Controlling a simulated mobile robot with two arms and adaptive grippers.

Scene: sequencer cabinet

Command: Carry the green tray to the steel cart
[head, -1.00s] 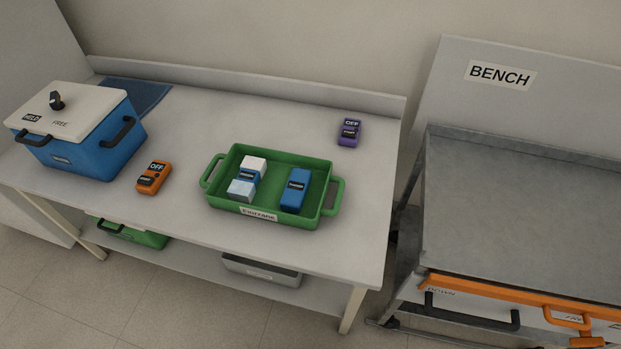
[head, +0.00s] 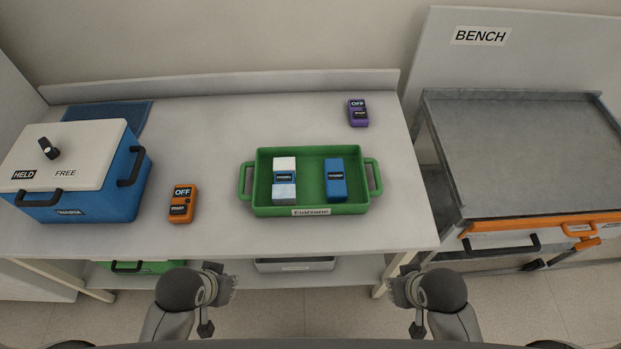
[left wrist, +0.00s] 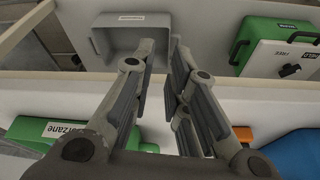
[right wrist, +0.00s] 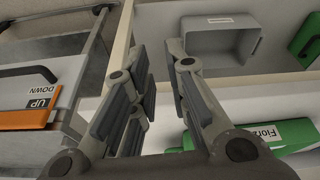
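The green tray (head: 311,211) stands on the white table (head: 220,233), with a side handle at each end. It holds a blue block (head: 335,180) and a stack or row of white and blue pieces (head: 284,178). The steel cart (head: 520,160) stands right of the table, its grey top empty. My left gripper (head: 219,288) is open and empty in front of the table edge, below and left of the tray. My right gripper (head: 402,288) is open and empty in front of the edge, below and right of it. The tray also shows in the left wrist view (left wrist: 75,130) and right wrist view (right wrist: 285,136).
A blue cooler box (head: 95,205) and an orange timer (head: 182,203) stand left of the tray. A purple timer (head: 358,113) is behind it, right. A grey bin (head: 295,265) and green box (head: 140,266) sit on the lower shelf. The cart front has an orange latch bar (head: 545,225).

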